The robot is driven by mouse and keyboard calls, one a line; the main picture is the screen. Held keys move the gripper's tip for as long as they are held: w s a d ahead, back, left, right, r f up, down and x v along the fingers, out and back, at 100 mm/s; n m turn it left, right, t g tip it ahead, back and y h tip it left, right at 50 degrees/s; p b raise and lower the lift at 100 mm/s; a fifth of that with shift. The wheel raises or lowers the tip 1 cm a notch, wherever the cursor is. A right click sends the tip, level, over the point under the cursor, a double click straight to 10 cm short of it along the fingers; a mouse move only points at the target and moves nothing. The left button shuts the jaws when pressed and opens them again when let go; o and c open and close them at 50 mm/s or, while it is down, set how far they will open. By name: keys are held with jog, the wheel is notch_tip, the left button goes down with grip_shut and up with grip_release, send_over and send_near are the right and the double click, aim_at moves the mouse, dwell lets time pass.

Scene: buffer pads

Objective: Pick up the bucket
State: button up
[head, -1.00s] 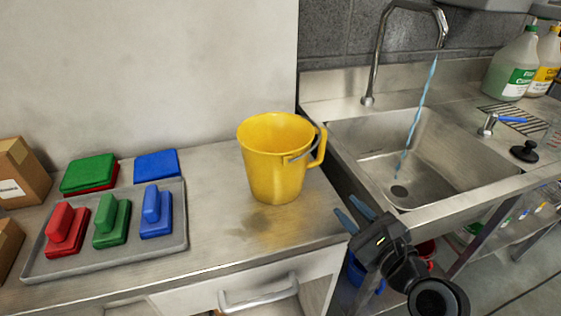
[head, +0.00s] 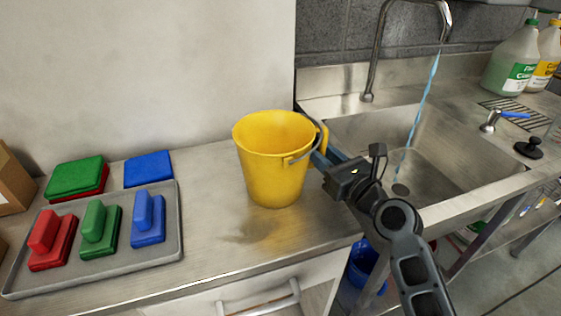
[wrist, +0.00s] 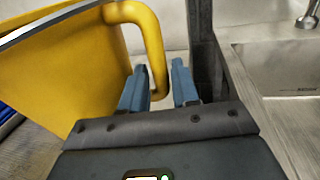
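The yellow bucket (head: 272,168) stands upright on the metal counter in the head view, its side handle facing right toward the sink. In the wrist view the bucket (wrist: 70,70) fills the left side, and its yellow handle (wrist: 152,45) curves down to the fingers. My gripper (head: 324,158) is at the bucket's right side, by the handle. In the wrist view my gripper (wrist: 160,88) has its two blue fingers apart, with the lower end of the handle showing between them, close to the left finger. Whether either finger touches the handle cannot be told.
A grey tray (head: 172,249) with red, green and blue scrubbers lies at the left. Folded pads (head: 148,168) lie behind it. The sink (head: 450,165) with running water is right of the bucket. The counter in front of the bucket is bare.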

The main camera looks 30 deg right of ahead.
jog(key=w, duration=0.3)
jog(key=shift+w, duration=0.15)
grip_shut()
